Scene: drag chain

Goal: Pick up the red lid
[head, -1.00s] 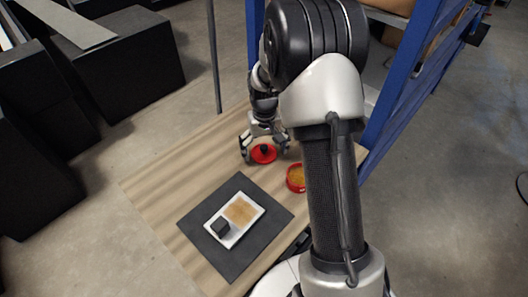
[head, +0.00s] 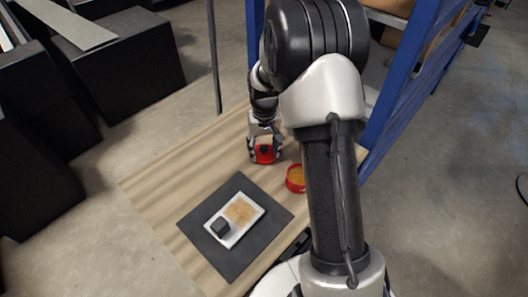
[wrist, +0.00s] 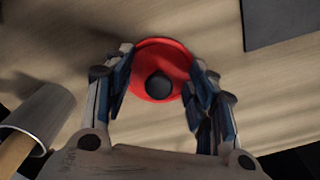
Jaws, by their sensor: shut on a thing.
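The red lid (head: 265,154) is round with a black knob and sits near the back of the wooden table in the head view. It also shows in the wrist view (wrist: 162,55), with the black knob facing the camera. My gripper (head: 264,157) is around the lid, with its fingers on either side of it. In the wrist view my gripper (wrist: 163,75) is shut on the lid, its fingers against the left and right rim. I cannot tell whether the lid is clear of the table.
A red bowl (head: 290,184) with yellowish contents stands right of the lid, partly hidden by my arm. A dark mat (head: 258,239) with a white tray (head: 234,238) lies in front. Blue shelving (head: 392,90) stands at the right. Bare wood (head: 180,175) lies to the left.

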